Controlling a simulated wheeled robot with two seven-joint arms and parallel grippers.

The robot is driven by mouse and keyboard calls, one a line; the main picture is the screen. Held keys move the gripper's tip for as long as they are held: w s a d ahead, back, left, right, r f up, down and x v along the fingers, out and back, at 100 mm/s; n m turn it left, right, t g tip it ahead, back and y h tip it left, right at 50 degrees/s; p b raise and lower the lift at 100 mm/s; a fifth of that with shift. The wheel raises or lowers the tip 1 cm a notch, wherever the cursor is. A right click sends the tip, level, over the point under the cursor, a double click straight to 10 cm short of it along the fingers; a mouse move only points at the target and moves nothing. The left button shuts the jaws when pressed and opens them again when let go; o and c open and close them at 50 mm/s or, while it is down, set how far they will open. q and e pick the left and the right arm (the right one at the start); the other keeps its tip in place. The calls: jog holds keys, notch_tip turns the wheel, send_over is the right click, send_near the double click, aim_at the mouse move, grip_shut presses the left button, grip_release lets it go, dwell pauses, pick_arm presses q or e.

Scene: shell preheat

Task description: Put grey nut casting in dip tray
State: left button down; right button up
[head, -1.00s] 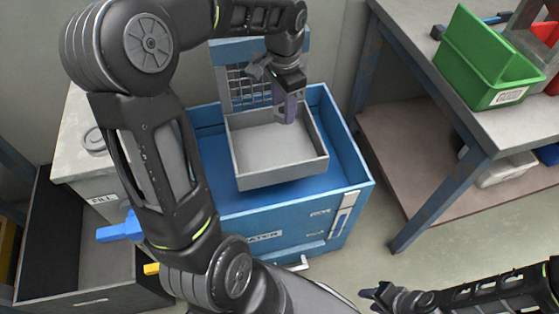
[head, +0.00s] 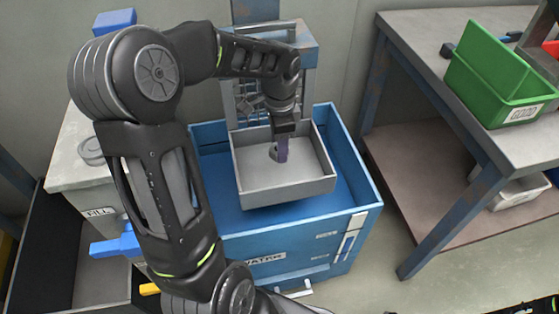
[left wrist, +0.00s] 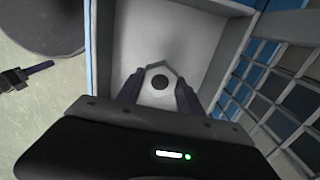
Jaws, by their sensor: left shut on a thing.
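The grey nut casting (left wrist: 148,92) is a hexagonal piece with a dark round hole. In the left wrist view it sits between the two fingers of my left gripper (left wrist: 160,94), which is shut on it. In the head view the left gripper (head: 281,152) points down inside the grey dip tray (head: 287,188), with the nut (head: 273,152) partly hidden by the purple-grey fingers. I cannot tell whether the nut touches the tray floor. A dark piece at the left of the left wrist view looks like my right gripper (left wrist: 27,76); its fingers are unclear.
The open tray sits over a blue tank (head: 345,215) labelled WATER, with a mesh panel behind it. A grey bench with a green bin (head: 492,85) stands at the right. A grey cabinet (head: 72,165) and a dark open bin (head: 60,255) stand at the left.

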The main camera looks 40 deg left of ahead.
aim_at(280, 168)
pick_arm(q)
jog(key=shift+f, duration=0.15)
jog(key=shift+f+b, duration=0.6)
jog(key=shift+f, duration=1.8)
jog(key=shift+f, duration=0.2)
jog(key=c, duration=0.8)
grip_release()
jog(key=shift+o, duration=0.2)
jog(key=shift+r, duration=0.1)
jog(key=shift+r, duration=0.55)
notch_tip(280, 168, up, 11)
jog(key=p, duration=0.2)
jog(key=shift+p, duration=0.35)
